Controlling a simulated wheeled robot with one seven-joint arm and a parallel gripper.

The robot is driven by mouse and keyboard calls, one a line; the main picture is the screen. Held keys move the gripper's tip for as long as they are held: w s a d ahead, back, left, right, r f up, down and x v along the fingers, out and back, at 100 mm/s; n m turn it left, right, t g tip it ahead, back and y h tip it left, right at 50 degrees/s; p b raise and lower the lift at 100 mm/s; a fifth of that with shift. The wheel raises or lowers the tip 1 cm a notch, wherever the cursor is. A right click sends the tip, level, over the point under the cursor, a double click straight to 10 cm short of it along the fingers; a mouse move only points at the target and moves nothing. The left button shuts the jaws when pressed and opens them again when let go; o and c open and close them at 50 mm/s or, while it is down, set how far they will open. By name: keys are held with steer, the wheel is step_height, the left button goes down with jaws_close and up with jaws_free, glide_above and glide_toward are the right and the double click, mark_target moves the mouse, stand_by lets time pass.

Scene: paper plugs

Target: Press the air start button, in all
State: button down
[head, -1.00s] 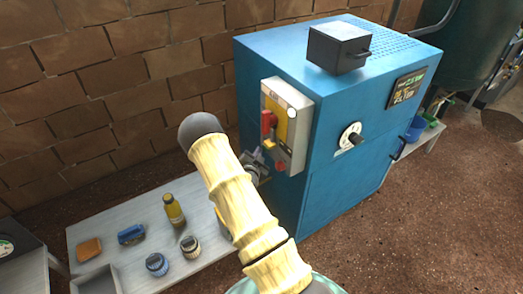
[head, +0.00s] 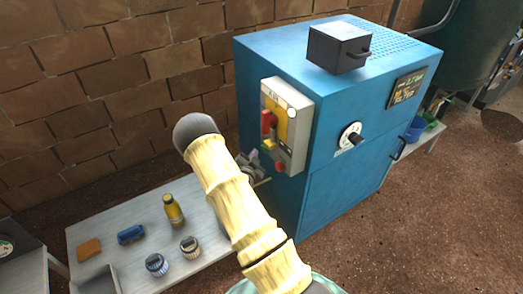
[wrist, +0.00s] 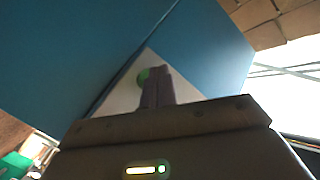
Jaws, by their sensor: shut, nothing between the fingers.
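A control panel (head: 296,135) with a label that seems to read "AIR" is on the left side of the blue machine (head: 345,170). My gripper (head: 263,158) is at the panel's lower left, partly hidden by my arm. In the wrist view my gripper (wrist: 157,88) is shut and empty, with its tips over the pale panel (wrist: 125,93). A green round button (wrist: 143,75) shows right beside the fingertips; I cannot tell whether they touch it.
A low grey table (head: 95,236) on the left holds a yellow bottle (head: 173,211), two jars, a blue item and an orange block (head: 89,250). A black box (head: 340,47) sits on the machine. A brick wall (head: 100,100) stands behind.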

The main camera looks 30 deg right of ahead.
steer(key=shift+a, duration=0.1)
steer(key=shift+s+a, duration=0.1)
steer(key=shift+a, duration=2.3)
